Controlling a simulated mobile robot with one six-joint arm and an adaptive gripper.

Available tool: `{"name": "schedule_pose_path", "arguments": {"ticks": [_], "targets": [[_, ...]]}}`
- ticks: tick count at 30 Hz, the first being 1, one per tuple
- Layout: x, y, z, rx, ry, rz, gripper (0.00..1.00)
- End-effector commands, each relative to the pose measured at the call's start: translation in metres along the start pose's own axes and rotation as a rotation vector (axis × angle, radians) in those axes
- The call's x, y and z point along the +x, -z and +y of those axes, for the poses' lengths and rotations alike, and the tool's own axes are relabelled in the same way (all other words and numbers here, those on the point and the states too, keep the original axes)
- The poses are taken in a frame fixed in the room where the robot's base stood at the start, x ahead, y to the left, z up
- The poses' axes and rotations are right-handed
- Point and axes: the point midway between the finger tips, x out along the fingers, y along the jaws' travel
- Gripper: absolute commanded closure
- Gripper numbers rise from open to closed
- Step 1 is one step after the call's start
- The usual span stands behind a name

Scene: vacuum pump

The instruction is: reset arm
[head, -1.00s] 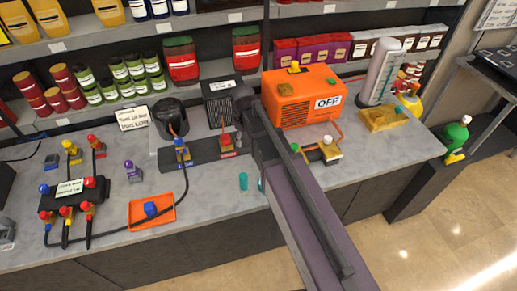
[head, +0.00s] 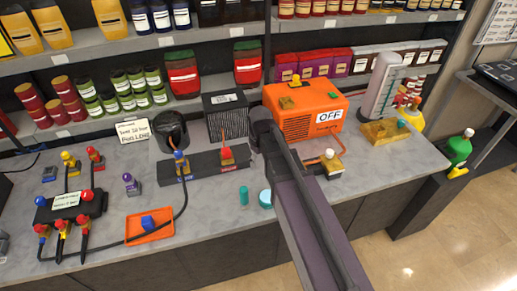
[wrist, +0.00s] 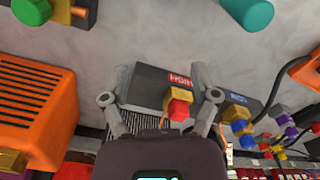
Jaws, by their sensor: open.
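My arm reaches over the counter in the head view, and its end hides my gripper there. In the wrist view my gripper (wrist: 160,97) is open, with its two fingers spread and nothing held between them. A valve with a red knob (wrist: 180,103) and yellow body shows between the fingers, apart from them as far as I can tell. It sits on a dark block marked HIGH (wrist: 150,84). The same red-knobbed valve (head: 226,155) shows left of my arm in the head view. A blue-and-yellow valve (head: 181,165) stands on the block's other end, marked LOW.
The orange pump (head: 291,122) with an OFF sign stands close behind my arm. A black manifold (head: 82,207) with hoses and an orange tray (head: 150,227) lie left. A teal cylinder (head: 244,196) stands near the counter's front. Stocked shelves (head: 217,115) rise behind.

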Motion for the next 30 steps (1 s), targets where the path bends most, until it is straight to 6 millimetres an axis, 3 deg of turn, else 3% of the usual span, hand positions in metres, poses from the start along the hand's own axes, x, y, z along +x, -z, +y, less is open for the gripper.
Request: {"name": "schedule_pose_path", "arguments": {"ticks": [7,11,24,30], "targets": [[0.000,-0.003,0.001,0.008,0.000,0.000,0.23],[0.000,-0.017,0.005,0.061,0.000,0.000,0.23],[0.000,-0.130,0.035,0.536,0.000,0.000,0.23],[0.000,-0.153,0.038,0.658,0.000,0.000,0.23]]}}
